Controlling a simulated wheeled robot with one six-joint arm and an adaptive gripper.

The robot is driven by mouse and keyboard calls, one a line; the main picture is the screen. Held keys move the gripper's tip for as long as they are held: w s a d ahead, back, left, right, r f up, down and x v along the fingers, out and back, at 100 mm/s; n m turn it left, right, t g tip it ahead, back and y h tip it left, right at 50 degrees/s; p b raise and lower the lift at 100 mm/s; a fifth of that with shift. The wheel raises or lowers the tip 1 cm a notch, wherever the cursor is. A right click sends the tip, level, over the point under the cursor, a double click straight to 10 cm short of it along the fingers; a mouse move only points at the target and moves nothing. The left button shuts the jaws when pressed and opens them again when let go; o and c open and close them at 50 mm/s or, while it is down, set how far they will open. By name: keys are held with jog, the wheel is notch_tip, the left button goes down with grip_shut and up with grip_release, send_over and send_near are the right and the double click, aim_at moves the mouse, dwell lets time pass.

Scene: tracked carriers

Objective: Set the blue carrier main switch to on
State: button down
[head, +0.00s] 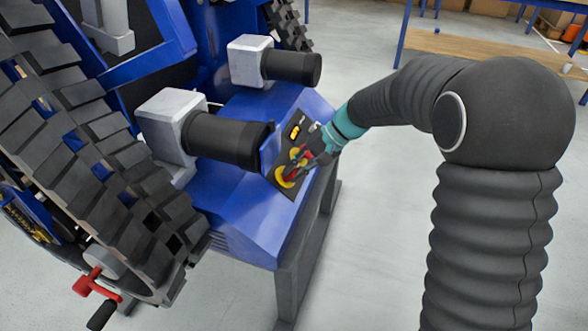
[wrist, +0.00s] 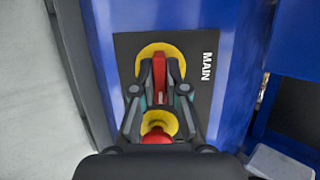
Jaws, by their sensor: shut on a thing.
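The blue carrier (head: 235,200) has a dark sloped control panel (wrist: 205,95) with the white word MAIN. The main switch is a yellow disc (wrist: 150,50) with a red handle (wrist: 159,68). In the wrist view the handle lies along the picture's vertical, parallel to the lettering. My gripper (wrist: 159,82) is shut on this handle, one finger on each side. In the head view my gripper (head: 297,170) reaches down to the panel over the yellow disc (head: 281,182), and its fingers partly hide the handle.
A red button on a yellow disc (wrist: 157,122) sits close beside the switch, under my gripper. Two black cylinders (head: 225,140) (head: 290,67) and black tracks (head: 80,140) stand left.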

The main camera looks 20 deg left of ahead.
jog(key=c, duration=1.2)
grip_release()
jog(key=v, duration=1.2)
jog(key=shift+w, duration=0.1)
